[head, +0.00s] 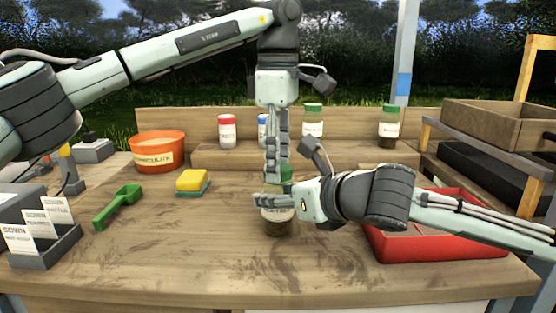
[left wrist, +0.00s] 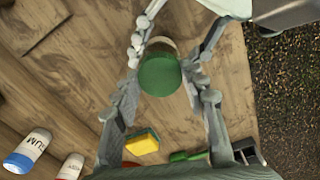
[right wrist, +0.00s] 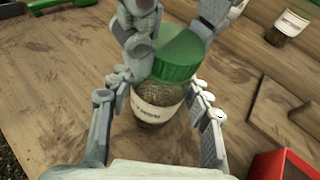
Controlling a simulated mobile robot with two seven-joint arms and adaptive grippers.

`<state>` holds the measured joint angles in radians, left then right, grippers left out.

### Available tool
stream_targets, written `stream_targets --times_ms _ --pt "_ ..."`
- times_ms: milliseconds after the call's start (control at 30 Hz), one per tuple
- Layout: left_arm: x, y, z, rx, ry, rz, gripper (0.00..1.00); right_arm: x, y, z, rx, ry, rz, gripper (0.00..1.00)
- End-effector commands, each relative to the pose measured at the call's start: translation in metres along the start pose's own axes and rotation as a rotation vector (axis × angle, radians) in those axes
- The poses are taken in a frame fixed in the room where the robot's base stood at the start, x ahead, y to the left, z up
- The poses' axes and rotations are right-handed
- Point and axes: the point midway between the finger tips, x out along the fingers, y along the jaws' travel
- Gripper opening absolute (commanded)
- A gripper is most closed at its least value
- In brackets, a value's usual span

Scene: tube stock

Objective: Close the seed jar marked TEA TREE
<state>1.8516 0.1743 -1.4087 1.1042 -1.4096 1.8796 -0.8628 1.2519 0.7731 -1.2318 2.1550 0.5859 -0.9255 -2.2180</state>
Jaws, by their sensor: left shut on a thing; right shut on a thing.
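A clear jar (head: 279,226) with dark contents and a white label stands on the bench. It also shows in the right wrist view (right wrist: 158,106), where its label is only partly readable. My right gripper (head: 272,201) is shut around the jar's body from the side. A green lid (right wrist: 180,58) sits at the jar's mouth; whether it is fully seated I cannot tell. My left gripper (head: 277,172) points straight down from above and is shut on the lid, which also shows between its fingers in the left wrist view (left wrist: 160,76).
Red- and blue-capped jars (head: 227,132) and green-capped jars (head: 389,127) stand on the back shelf. A red tray (head: 440,251) lies at right under my right forearm. An orange tub (head: 157,150), sponge (head: 193,181) and green scoop (head: 118,206) are at left. The front bench is clear.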

Motion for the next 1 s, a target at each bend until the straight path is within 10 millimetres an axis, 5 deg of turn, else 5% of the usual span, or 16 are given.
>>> stream_targets --times_ms 167,200,400,767,1000 --pt "0.0 0.0 -0.001 0.069 0.001 0.001 0.07 0.0 0.0 0.0 0.0 -0.001 0.0 0.0" --pt "0.0 0.0 -0.001 0.068 0.001 0.001 0.43 0.0 0.0 0.0 0.0 -0.001 0.0 0.0" --pt "0.0 0.0 -0.001 0.067 0.001 0.001 0.66 0.0 0.0 0.0 0.0 -0.001 0.0 0.0" --pt "-0.006 0.0 0.0 0.066 0.001 0.002 0.66 0.0 0.0 0.0 0.0 -0.001 0.0 0.0" --pt "-0.048 0.001 0.001 0.065 -0.001 0.004 0.66 0.0 0.0 0.0 0.0 -0.001 0.0 0.0"
